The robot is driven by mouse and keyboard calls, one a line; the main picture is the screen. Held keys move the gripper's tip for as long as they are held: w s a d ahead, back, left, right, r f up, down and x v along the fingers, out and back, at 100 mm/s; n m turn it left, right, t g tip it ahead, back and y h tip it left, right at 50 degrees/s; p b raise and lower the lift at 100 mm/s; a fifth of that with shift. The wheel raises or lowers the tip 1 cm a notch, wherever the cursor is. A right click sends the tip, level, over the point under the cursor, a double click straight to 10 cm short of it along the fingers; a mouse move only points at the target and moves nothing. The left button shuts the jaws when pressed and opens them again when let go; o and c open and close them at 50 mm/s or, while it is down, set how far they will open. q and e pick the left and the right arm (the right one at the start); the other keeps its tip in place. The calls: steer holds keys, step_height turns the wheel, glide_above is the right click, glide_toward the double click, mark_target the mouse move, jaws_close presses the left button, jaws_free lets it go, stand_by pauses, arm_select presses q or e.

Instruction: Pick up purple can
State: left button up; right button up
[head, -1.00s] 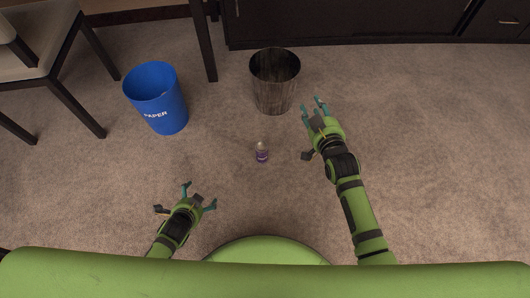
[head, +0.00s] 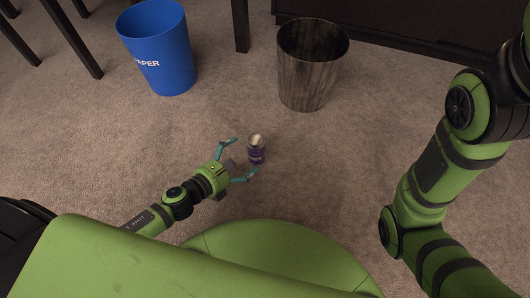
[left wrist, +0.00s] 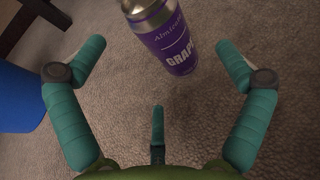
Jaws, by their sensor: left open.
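The purple can (head: 256,154) has a silver top and stands upright on the carpet in the head view. In the left wrist view the purple can (left wrist: 172,42) shows its "GRAPE" label, beyond the fingers and a little right of centre. My left gripper (head: 246,160) is open, low over the floor, with its teal fingers spread just left of and below the can. In the left wrist view the left gripper (left wrist: 160,68) has nothing between its fingers at their base. My right arm rises at the right of the head view, and its gripper is out of frame.
Dark furniture legs and a cabinet (head: 400,35) line the back. The carpet around the can is clear.

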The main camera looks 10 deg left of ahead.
mark_target(253, 146)
arm_select(q)
steer(key=shift+x, duration=0.75)
steer(key=shift+r+b+x, duration=0.15)
steer(key=shift+b+x, duration=0.2)
steer(key=shift+x, duration=1)
steer(key=shift+r+b+x, duration=0.15)
steer(key=shift+b+x, duration=0.15)
steer(key=shift+x, duration=1.05)
steer(key=shift+w, duration=0.1)
steer(key=c, duration=1)
